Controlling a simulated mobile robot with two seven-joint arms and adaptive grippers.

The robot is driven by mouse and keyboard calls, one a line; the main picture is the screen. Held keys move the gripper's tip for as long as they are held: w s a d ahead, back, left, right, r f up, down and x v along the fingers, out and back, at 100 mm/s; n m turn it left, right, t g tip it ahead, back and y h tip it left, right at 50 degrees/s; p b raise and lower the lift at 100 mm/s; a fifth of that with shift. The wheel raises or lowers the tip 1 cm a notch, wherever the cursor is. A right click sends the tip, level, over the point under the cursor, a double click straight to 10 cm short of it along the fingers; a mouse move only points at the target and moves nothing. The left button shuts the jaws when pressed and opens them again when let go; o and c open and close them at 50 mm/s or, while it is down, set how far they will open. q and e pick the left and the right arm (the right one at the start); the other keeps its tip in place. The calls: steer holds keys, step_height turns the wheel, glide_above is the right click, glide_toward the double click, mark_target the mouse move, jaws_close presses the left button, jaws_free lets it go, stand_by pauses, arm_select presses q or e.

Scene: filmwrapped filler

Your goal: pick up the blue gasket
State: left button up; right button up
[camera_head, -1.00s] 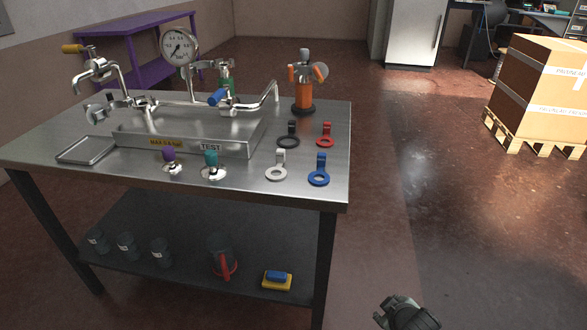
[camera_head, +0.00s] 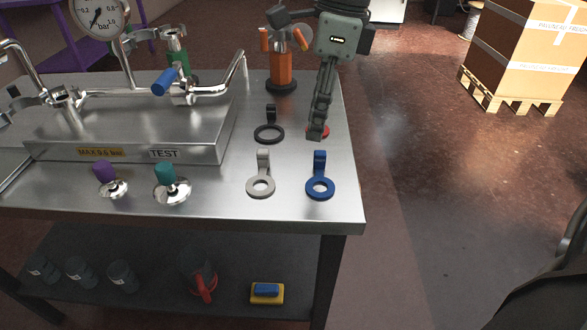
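The blue gasket (camera_head: 319,187), a ring with an upright tab, stands on the metal table (camera_head: 225,197) near its front right corner. My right gripper (camera_head: 316,136) points down above the table, beyond the blue gasket and apart from it in the picture. Its fingers are seen edge-on and overlap, so their opening is unclear. They mostly cover the red gasket (camera_head: 325,131). My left gripper is out of view.
A grey gasket (camera_head: 260,187) stands left of the blue one, with a black gasket (camera_head: 268,133) behind it. Purple-topped (camera_head: 105,175) and teal-topped (camera_head: 166,178) fittings stand further left, before the test rig (camera_head: 200,151). An orange device (camera_head: 281,70) stands behind.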

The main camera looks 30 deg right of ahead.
mark_target(320, 152)
steer(key=shift+d+r+n+h, duration=0.1)
steer(key=shift+d+n+h, duration=0.2)
steer(key=shift+h, duration=0.4)
steer(key=shift+d, duration=0.1)
step_height(320, 152, down, 7)
steer(key=shift+d+f, duration=0.15)
steer(key=shift+f, duration=0.05)
jaws_close()
